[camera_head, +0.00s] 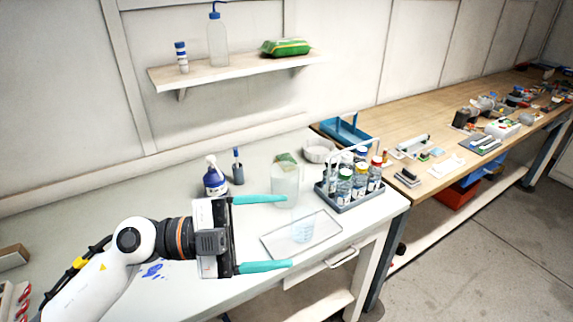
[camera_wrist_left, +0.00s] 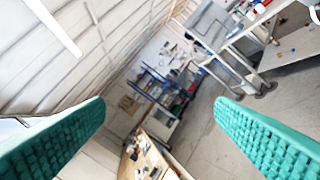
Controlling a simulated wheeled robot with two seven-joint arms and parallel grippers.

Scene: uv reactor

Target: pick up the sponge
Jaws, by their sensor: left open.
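A small green and tan piece (camera_head: 286,158), which looks like the sponge, shows at the top of a clear beaker (camera_head: 285,188) on the white bench. I cannot tell whether it is in the beaker or behind it. My left gripper (camera_head: 289,231) is open, its two teal fingers wide apart and pointing right over the bench, in front of the beaker as seen here. Nothing is between the fingers. In the left wrist view the open fingers (camera_wrist_left: 160,110) frame the far room, and no sponge shows there. My right gripper is not in view.
A rack of capped bottles (camera_head: 357,200) stands right, a blue-labelled bottle (camera_head: 215,182) left, a white bowl (camera_head: 319,151) behind. Blue stains (camera_head: 152,270) mark the bench. A shelf (camera_head: 228,72) hangs above.

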